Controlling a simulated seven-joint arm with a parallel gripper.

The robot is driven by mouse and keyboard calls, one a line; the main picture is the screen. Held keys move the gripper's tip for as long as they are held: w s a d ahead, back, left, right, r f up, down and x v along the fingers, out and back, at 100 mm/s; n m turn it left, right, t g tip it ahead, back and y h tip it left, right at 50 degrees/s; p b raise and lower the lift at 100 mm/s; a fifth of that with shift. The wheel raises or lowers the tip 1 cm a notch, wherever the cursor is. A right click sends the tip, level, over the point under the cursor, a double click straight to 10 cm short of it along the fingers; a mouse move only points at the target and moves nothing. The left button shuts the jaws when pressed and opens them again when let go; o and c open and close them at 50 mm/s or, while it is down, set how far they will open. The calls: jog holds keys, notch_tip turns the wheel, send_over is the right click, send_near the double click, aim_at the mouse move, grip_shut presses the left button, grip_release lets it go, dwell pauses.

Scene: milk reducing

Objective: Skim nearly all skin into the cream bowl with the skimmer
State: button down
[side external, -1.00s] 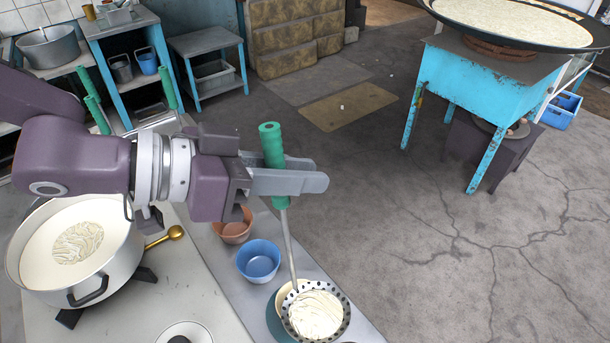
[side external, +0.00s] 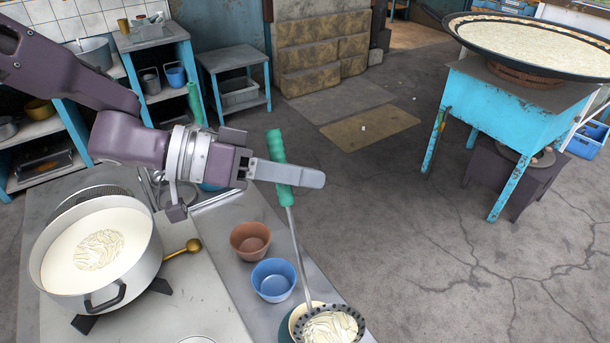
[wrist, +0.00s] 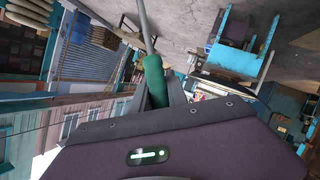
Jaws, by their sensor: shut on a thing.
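My gripper (side external: 283,174) is shut on the green handle of the skimmer (side external: 278,146), which also shows in the wrist view (wrist: 153,78). The skimmer's shaft slants down to its perforated head, which carries a heap of pale skin (side external: 330,327). The head is over or at the rim of a teal bowl with a cream inside (side external: 295,318); I cannot tell whether it touches. The white pot (side external: 97,250) of milk stands on the left, with a wrinkled patch of skin (side external: 99,249) in the middle of its surface.
A blue bowl (side external: 273,280) and a brown bowl (side external: 250,240) stand in a row behind the teal bowl. A golden ladle (side external: 190,247) lies beside the pot. A wide pan (side external: 540,45) rests on a blue stand (side external: 500,110) at the far right, across open floor.

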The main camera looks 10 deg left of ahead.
jog(key=w+a+f+n+g+h, duration=0.1)
jog(key=w+a+f+n+h, duration=0.1)
jog(key=w+a+f+n, duration=0.2)
notch_tip(320, 180, down, 4)
jog(key=shift+w+f+g, duration=0.1)
jog(key=shift+w+g, duration=0.3)
jog(key=shift+w, duration=0.8)
jog(key=a+r+n+t+y, duration=0.3)
jog(key=a+n+t+y, duration=0.1)
jog(key=a, duration=0.7)
jog(key=a+r+n+t+y, duration=0.3)
jog(key=a+n+y, duration=0.3)
jog(key=a, duration=0.5)
jog(key=a+r+n+t+y, duration=0.3)
jog(key=a+n+t+y, duration=0.2)
jog(key=a, duration=0.5)
jog(key=shift+w+a+r+n+t, duration=0.15)
jog(key=shift+w+a+n+t, duration=0.15)
jog(key=shift+w+a+n, duration=0.15)
jog(key=shift+d, duration=0.1)
jog(key=shift+d, duration=0.1)
